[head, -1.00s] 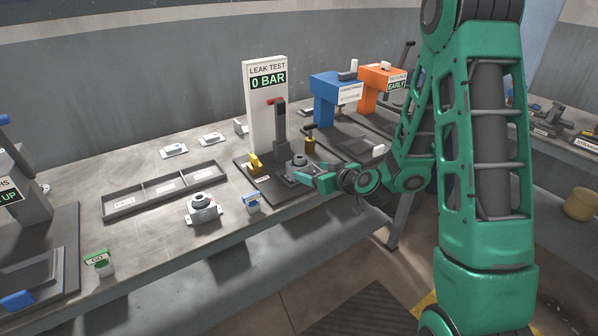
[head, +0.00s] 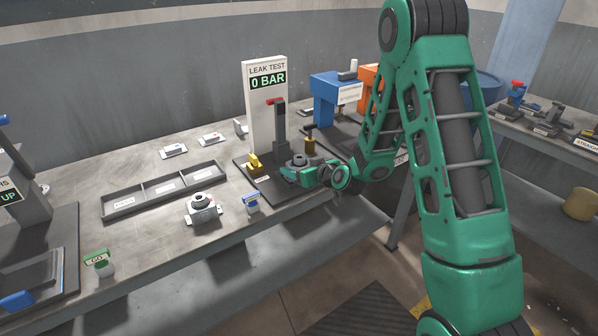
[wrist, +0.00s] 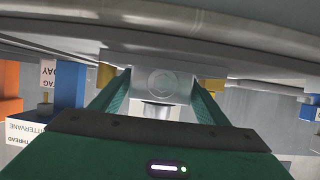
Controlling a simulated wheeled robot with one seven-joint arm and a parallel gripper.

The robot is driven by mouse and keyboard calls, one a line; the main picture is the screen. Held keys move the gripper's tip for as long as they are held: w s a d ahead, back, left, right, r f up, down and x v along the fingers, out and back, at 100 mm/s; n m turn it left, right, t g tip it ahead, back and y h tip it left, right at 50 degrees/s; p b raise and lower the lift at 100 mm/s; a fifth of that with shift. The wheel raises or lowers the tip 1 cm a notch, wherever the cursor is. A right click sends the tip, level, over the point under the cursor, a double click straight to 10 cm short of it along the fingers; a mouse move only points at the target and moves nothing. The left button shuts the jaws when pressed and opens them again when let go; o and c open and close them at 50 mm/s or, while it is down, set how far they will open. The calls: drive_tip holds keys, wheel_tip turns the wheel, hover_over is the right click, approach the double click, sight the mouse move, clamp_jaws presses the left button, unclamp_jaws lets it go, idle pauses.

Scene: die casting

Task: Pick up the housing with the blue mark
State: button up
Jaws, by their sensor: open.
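A grey housing (head: 299,159) sits in the leak test fixture, partly hidden by my gripper. In the wrist view a grey part with a round boss (wrist: 165,82) lies ahead, between my fingers. My gripper (head: 290,173) is open at the front of that fixture, its fingers on either side of the part; contact cannot be told. Another grey housing (head: 203,207) with a dark ring on top stands on the bench at left. I cannot make out a blue mark on either housing.
A yellow block (head: 254,163) and a brass-coloured plunger (head: 310,142) flank the fixture. A divided tray (head: 132,212) and a blue-topped block (head: 251,203) are at left.

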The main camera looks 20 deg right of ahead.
drive_tip(key=c, duration=1)
drive_tip(key=shift+r, duration=0.15)
